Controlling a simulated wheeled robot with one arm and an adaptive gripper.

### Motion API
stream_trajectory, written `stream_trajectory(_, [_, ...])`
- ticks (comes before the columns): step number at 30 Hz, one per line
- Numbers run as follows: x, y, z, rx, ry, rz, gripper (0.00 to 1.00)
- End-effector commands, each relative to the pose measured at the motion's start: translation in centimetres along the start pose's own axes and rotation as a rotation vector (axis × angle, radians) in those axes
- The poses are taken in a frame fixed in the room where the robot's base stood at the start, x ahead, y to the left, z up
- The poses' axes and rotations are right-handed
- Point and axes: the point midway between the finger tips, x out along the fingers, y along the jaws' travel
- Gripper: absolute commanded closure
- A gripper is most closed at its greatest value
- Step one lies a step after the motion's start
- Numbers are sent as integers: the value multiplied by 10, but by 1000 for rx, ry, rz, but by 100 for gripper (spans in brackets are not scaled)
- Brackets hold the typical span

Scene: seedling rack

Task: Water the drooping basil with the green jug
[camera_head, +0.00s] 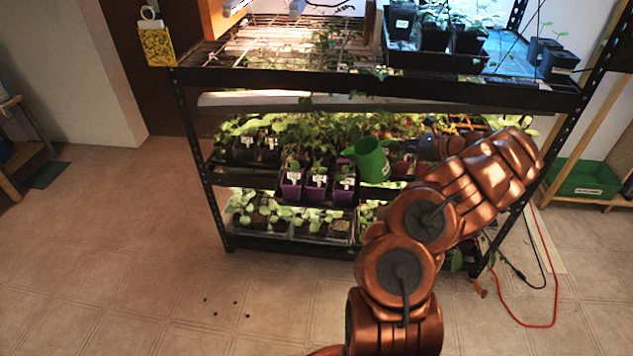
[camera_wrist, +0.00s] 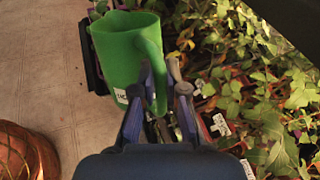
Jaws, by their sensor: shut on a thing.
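The green jug (camera_head: 368,160) is in front of the middle shelf, right beside and a little above the purple pots. It looks tilted to the left, with its lip toward the pots; no water shows. It also fills the upper left of the wrist view (camera_wrist: 122,55), with a white label low on its side. My gripper (camera_wrist: 162,82) is shut on the jug's handle. Three purple pots with white labels, a left one (camera_head: 291,186), a middle one (camera_head: 316,187) and a right one (camera_head: 343,191), hold small green plants. I cannot tell which plant is the drooping basil.
The black rack (camera_head: 350,83) has leafy plants close behind the jug, and the upper shelf is just above it. Lower trays (camera_head: 320,230) hold seedlings. A yellow container (camera_head: 157,47) is at the top left. An orange cord (camera_head: 555,290) lies on the right floor. The left floor is mostly clear.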

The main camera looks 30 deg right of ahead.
Motion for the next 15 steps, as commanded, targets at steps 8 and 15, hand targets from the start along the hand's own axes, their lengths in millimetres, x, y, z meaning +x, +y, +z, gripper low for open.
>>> stream_trajectory(8, [0, -1, -16, 39, -64, 1, 100])
stream_trajectory(15, [-1, -3, -25, 81, -131, 3, 100])
